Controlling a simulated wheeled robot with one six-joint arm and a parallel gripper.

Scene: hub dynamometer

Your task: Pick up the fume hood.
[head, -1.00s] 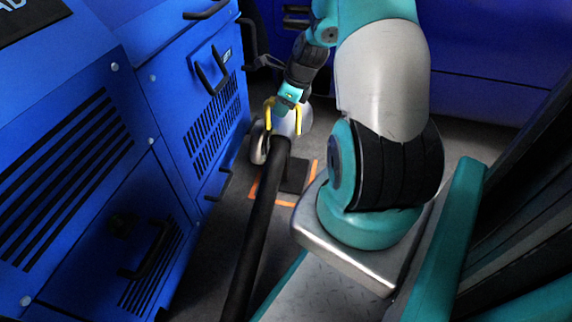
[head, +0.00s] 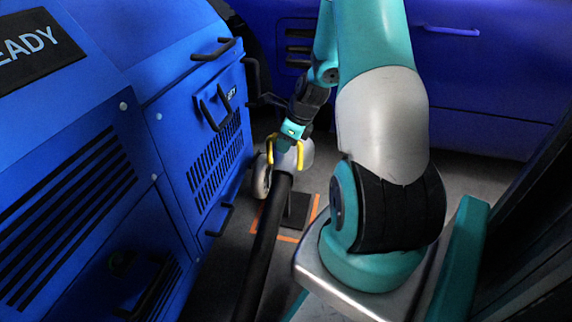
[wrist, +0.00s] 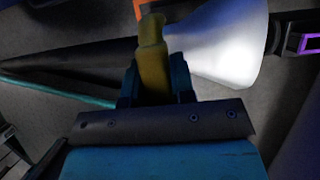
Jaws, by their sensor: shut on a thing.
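The fume hood (head: 307,152) is a pale grey cone on the end of a thick black hose, with a yellow handle (head: 270,146). It is in the middle of the head view, beside the blue machine. My gripper (head: 294,132) is shut on the yellow handle. In the wrist view the jaws (wrist: 156,78) close around the yellow bar (wrist: 152,60), and the pale cone (wrist: 225,45) is just to the right. I cannot tell how far the hood is above the floor.
The blue machine (head: 150,120) with black handles fills the left. An orange outline (head: 288,239) with a dark plate (head: 296,210) lies on the floor below. A blue car-like body (head: 480,80) stands behind.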

